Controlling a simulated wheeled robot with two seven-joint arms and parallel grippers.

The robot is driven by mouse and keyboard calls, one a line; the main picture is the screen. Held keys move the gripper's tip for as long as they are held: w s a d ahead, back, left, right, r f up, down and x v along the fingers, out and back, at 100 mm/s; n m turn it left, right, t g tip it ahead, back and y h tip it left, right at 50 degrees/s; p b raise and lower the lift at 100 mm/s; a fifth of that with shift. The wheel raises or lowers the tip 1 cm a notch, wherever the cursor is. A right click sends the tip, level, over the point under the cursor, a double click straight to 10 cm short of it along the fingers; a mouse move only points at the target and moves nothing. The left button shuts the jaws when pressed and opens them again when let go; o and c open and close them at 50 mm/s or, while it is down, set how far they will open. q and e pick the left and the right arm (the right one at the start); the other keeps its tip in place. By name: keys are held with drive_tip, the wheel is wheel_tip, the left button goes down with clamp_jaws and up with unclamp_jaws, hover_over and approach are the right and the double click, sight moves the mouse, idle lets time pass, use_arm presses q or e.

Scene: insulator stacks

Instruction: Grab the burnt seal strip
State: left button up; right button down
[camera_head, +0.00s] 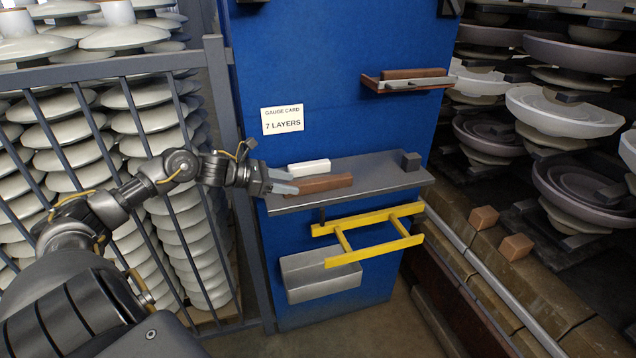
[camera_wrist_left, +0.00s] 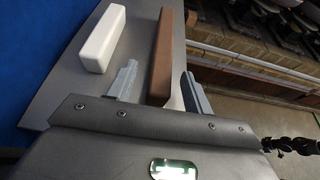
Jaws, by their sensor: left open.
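A brown strip (camera_head: 321,183) lies on the grey shelf (camera_head: 372,180) of the blue panel; it looks like the burnt seal strip, though no label shows this. A white block (camera_head: 309,166) lies just behind it. My left gripper (camera_head: 281,182) is open at the strip's left end. In the left wrist view the open fingers (camera_wrist_left: 160,88) stand either side of the brown strip's near end (camera_wrist_left: 161,60), and the white block (camera_wrist_left: 102,38) lies outside them to the left. I cannot tell whether the fingers touch the strip.
A small dark cube (camera_head: 411,161) stands at the shelf's right end. A higher ledge (camera_head: 385,86) holds another brown strip (camera_head: 413,73). A yellow frame (camera_head: 370,234) and a grey bin (camera_head: 318,277) are below. A card reading "7 LAYERS" (camera_head: 282,120) hangs above the shelf.

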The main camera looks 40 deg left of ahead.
sight(296, 183)
use_arm(q)
drive_tip(key=p+x, duration=0.1)
drive_tip(key=x, duration=0.2)
drive_tip(key=shift+d+r+p, duration=0.15)
drive_tip(key=shift+p, duration=0.2)
drive_tip(key=shift+w+d+f, duration=0.1)
drive_tip(key=shift+w+f, duration=0.1)
drive_tip(key=shift+f, duration=0.05)
drive_tip(key=c, duration=1.1)
